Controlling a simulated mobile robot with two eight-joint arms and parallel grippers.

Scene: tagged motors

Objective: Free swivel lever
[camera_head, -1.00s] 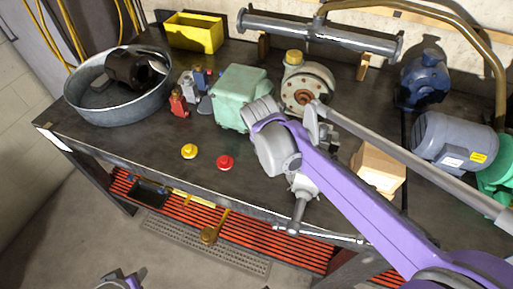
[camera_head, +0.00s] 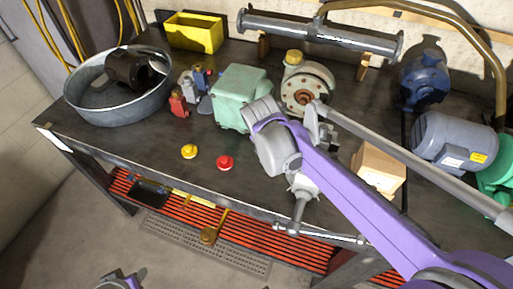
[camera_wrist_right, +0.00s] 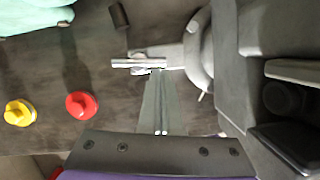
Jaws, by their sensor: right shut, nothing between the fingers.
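A grey metal fixture with a rod and a thin crossbar (camera_head: 300,210) shows below my right arm at the front edge of the bench. My right gripper (camera_wrist_right: 160,90) is shut and empty in the right wrist view, close to a bright metal bar (camera_wrist_right: 138,64). My right arm hides the gripper in the head view. My left gripper (camera_head: 122,282) shows only partly at the bottom edge; its fingers are unclear.
The dark bench (camera_head: 130,140) carries a round metal tub (camera_head: 95,110), a mint-green housing (camera_head: 238,90), a tan block (camera_head: 378,165) and a grey motor (camera_head: 440,140). A yellow button (camera_head: 189,151) and a red button (camera_head: 225,162) stand near the front.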

